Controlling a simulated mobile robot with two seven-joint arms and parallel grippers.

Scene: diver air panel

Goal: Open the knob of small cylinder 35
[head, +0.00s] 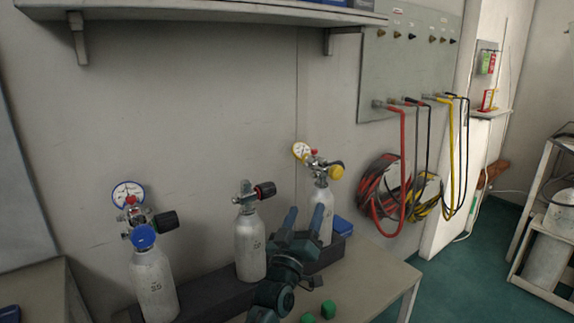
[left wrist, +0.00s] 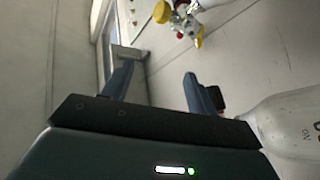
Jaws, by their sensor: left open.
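Three small grey cylinders stand in a row by the wall. The left cylinder (head: 153,285) has a blue knob (head: 143,236), a black knob and a gauge. The middle cylinder (head: 250,247) has a dark red and black knob (head: 265,190). The right cylinder (head: 322,206) has a yellow knob (head: 336,171) and a gauge (head: 301,150). Their numbers are too small to tell which is 35. My left gripper (head: 303,212) is open and empty, in front of the right cylinder. In the left wrist view, the yellow knob (left wrist: 161,12) lies beyond the open fingers (left wrist: 157,76). My right gripper is out of view.
The cylinders stand in a dark rack (head: 215,297) on a bench (head: 375,275). Green blocks (head: 328,309) lie at the front and a blue box (head: 342,226) behind. A wall panel (head: 405,75) with hanging hoses (head: 402,170) is to the right. A shelf (head: 200,11) hangs above.

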